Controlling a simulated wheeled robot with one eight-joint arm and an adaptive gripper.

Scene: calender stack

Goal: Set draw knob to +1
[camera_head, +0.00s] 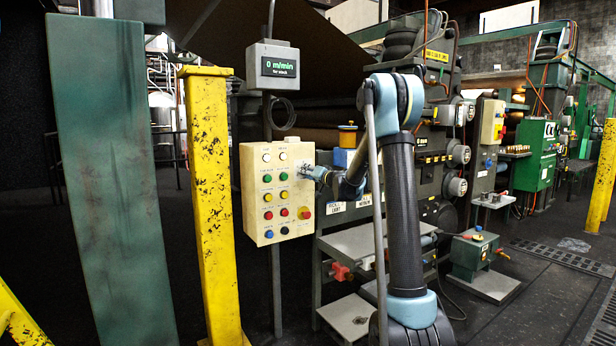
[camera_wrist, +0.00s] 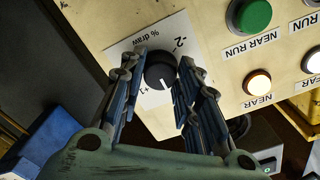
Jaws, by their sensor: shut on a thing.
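The draw knob (camera_wrist: 160,70) is a round black knob on a white label marked "% draw". In the wrist view, "-2" is printed above and right of it, and "+1" below and left. The knob's white pointer line points down in the picture, close to the "+1" side; its exact alignment is hard to tell. My gripper (camera_wrist: 159,76) has one finger on each side of the knob and is shut on it. In the head view, my gripper (camera_head: 311,172) is at the right side of the cream control box (camera_head: 255,218) and hides the knob.
The box face carries several push buttons, including a green one (camera_wrist: 252,14) and lit ones beside the knob. A red stop button (camera_head: 304,213) is below my gripper. A yellow post (camera_head: 208,190) stands left of the box. Grey metal shelves (camera_head: 362,243) are below right.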

